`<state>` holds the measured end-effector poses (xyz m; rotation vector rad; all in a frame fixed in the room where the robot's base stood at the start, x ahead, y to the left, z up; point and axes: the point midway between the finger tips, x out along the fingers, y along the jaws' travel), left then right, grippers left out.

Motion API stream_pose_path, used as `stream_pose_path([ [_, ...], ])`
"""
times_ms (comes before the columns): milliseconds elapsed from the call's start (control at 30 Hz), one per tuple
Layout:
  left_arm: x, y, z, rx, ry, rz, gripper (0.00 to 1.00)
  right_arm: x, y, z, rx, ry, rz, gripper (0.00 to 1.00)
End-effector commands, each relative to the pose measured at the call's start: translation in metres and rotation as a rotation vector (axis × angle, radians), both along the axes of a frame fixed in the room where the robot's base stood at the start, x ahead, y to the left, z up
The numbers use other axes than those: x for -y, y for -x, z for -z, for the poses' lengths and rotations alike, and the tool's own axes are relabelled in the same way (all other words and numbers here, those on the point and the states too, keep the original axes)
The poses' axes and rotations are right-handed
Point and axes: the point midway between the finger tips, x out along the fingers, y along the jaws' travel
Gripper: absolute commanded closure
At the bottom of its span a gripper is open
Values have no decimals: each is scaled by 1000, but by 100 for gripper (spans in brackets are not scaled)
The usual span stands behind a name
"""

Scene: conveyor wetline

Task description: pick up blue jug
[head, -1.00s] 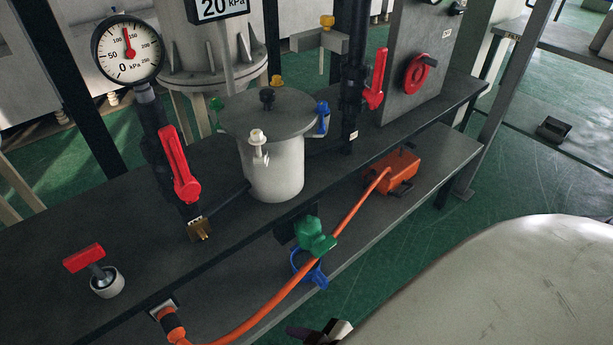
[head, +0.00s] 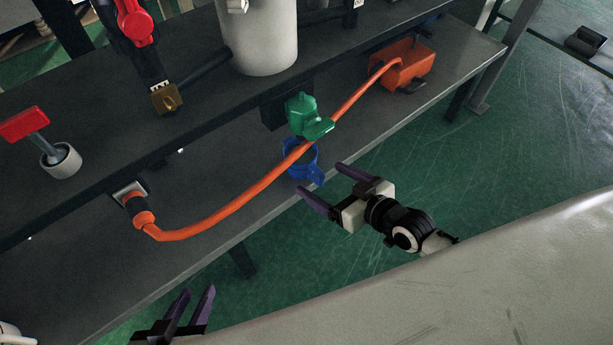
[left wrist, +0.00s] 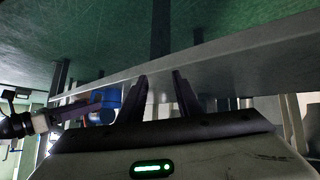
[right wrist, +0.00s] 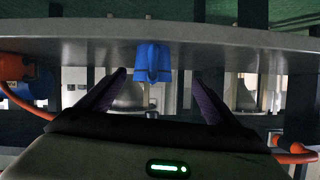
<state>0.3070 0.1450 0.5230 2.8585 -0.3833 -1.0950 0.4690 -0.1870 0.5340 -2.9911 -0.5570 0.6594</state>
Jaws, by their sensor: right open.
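The blue jug (head: 301,163) stands on the lower shelf below a green valve (head: 303,112), with its handle toward the shelf's front edge. The orange hose crosses in front of its upper part and hides some of it. My right gripper (head: 319,177) is open at the front edge, its fingers pointing at the jug. In the right wrist view the jug (right wrist: 152,62) appears between the spread fingertips, apparently ungripped. My left gripper (head: 199,290) is open and empty, low at the front left, away from the jug. The jug shows partly in the left wrist view (left wrist: 106,99).
The orange hose (head: 235,203) runs from a bench socket past the valve to an orange box (head: 402,66) on the lower shelf (head: 375,128). The upper bench (head: 95,120) overhangs behind the jug. Green floor (head: 460,165) in front of the shelf is open.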

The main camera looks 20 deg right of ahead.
Motion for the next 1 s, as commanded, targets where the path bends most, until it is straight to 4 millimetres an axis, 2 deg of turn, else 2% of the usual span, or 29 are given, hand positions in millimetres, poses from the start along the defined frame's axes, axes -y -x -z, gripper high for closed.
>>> stream_pose_path([
  [33,1,0,8,1,3,0,69,4,-8,6,13,-1,1,15],
  [300,2,0,12,11,21,-7,69,-6,-44,16,26,-8,2,15],
  [567,4,2,18,5,29,-8,69,-14,-62,26,23,-8,1,15],
  [667,10,-8,21,-5,28,13,69,-17,-76,34,24,-7,2,15],
  [800,15,-10,28,-34,26,38,69,-23,-93,41,24,-8,2,15],
  [1000,17,-10,29,-48,24,48,69,-27,-101,43,22,-6,1,15],
])
